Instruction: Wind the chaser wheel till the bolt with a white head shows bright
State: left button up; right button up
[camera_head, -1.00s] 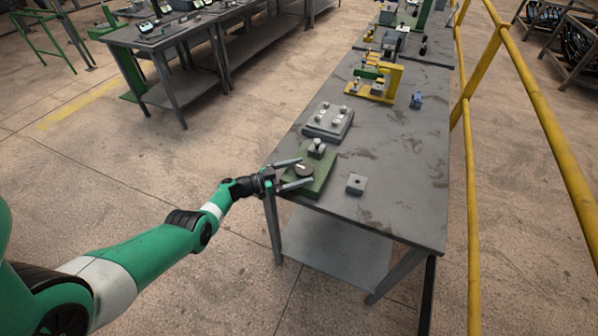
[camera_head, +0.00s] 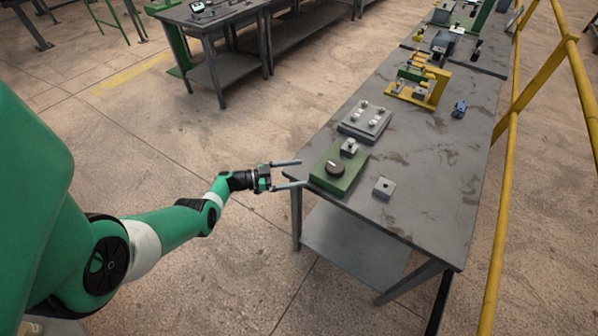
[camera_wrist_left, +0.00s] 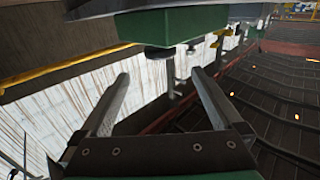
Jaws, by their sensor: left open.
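A dark round wheel (camera_head: 336,167) with a pale mark sits on a green base (camera_head: 338,185) at the near left corner of the bench. A small grey block with a pale top (camera_head: 349,147) stands at the base's far end. Behind it, a grey plate (camera_head: 353,129) carries several pale-headed bolts; I cannot tell if any shows bright. My left gripper (camera_head: 302,173) is open and empty, its fingertips just left of the green base, apart from the wheel. In the left wrist view the open fingers (camera_wrist_left: 161,74) hold nothing. My right gripper is out of view.
A small grey block with a dark hole (camera_head: 384,187) lies right of the green base. Farther along the bench (camera_head: 440,170) are a yellow fixture (camera_head: 432,88) and a small blue part (camera_head: 459,109). A yellow railing (camera_head: 505,190) runs along the right side.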

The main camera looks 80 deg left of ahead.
pick_arm(q)
jog(key=a+y, duration=0.1)
jog(key=a, duration=0.1)
jog(key=a+n+y, duration=0.1)
jog(key=a, duration=0.1)
jog(key=a+f+n+g+y, duration=0.1)
jog(key=a+y, duration=0.1)
jog(key=s+a+r+n+g+y+b, duration=0.1)
jog(key=s+a+r+n+g+y, duration=0.15)
jog(key=a+y, duration=0.4)
jog(key=s+a+r+n+g+y+b, duration=0.1)
jog(key=s+a+r+n+g+y, duration=0.15)
jog(key=a+r+y, duration=0.35)
jog(key=n+h+b, duration=0.2)
jog(key=n+b, duration=0.1)
jog(key=b, duration=0.8)
send_near(335, 167)
jog(key=f, duration=0.2)
jog(key=x, duration=0.3)
jog(key=b+x, duration=0.1)
jog(key=x, duration=0.7)
jog(key=shift+a+r, duration=0.1)
jog(key=shift+r, duration=0.3)
